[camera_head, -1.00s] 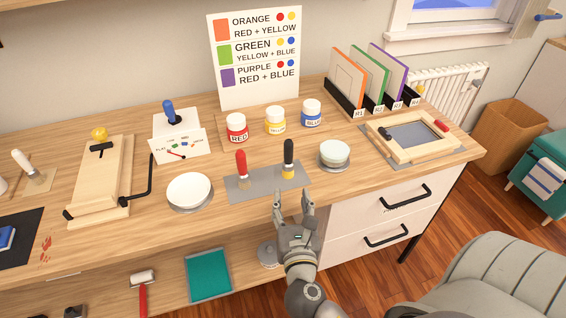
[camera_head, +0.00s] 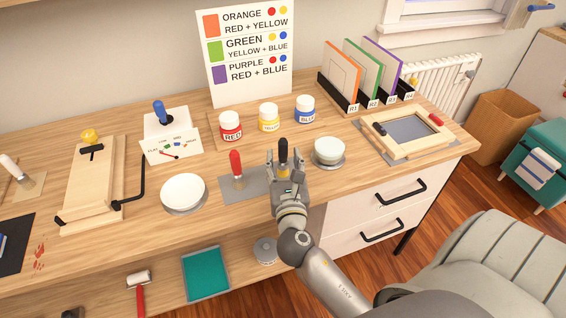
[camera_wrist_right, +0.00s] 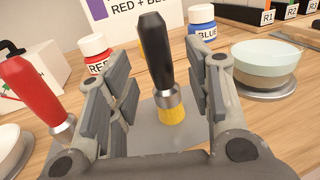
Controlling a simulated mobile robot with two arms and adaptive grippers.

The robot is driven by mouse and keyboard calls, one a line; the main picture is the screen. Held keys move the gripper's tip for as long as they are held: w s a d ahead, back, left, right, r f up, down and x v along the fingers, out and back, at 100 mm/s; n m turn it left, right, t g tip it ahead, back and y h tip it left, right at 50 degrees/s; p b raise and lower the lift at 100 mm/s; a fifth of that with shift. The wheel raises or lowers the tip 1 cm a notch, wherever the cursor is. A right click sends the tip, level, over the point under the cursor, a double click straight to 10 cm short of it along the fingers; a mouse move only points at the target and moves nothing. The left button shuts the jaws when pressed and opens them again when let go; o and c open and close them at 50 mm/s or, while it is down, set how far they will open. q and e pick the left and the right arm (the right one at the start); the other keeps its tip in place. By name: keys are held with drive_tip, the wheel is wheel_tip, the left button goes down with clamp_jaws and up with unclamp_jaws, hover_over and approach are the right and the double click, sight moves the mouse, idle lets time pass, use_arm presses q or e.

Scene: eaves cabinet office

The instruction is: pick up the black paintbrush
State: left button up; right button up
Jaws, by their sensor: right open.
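The black paintbrush (camera_wrist_right: 156,52) stands upright, bristles down, on a grey mat (camera_head: 229,187). It has a black handle, a silver collar and yellow bristles. My right gripper (camera_wrist_right: 160,85) is open, with one finger on each side of the brush in the wrist view; I see gaps between the fingers and the handle. In the head view the right gripper (camera_head: 284,160) partly covers the brush (camera_head: 283,146). The red paintbrush (camera_head: 236,163) stands on the same mat to the left. My left gripper is not in view.
Red (camera_head: 230,126), yellow (camera_head: 268,117) and blue (camera_head: 305,109) paint jars stand behind the mat. A glass bowl (camera_head: 329,150) is close on the right and a white bowl (camera_head: 182,190) on the left. A wooden frame (camera_head: 412,135) lies farther right.

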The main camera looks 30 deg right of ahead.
sight(284, 157)
drive_tip(key=shift+x, duration=1.6)
drive_tip(key=shift+c, duration=0.3)
clamp_jaws()
drive_tip(key=shift+r, duration=0.1)
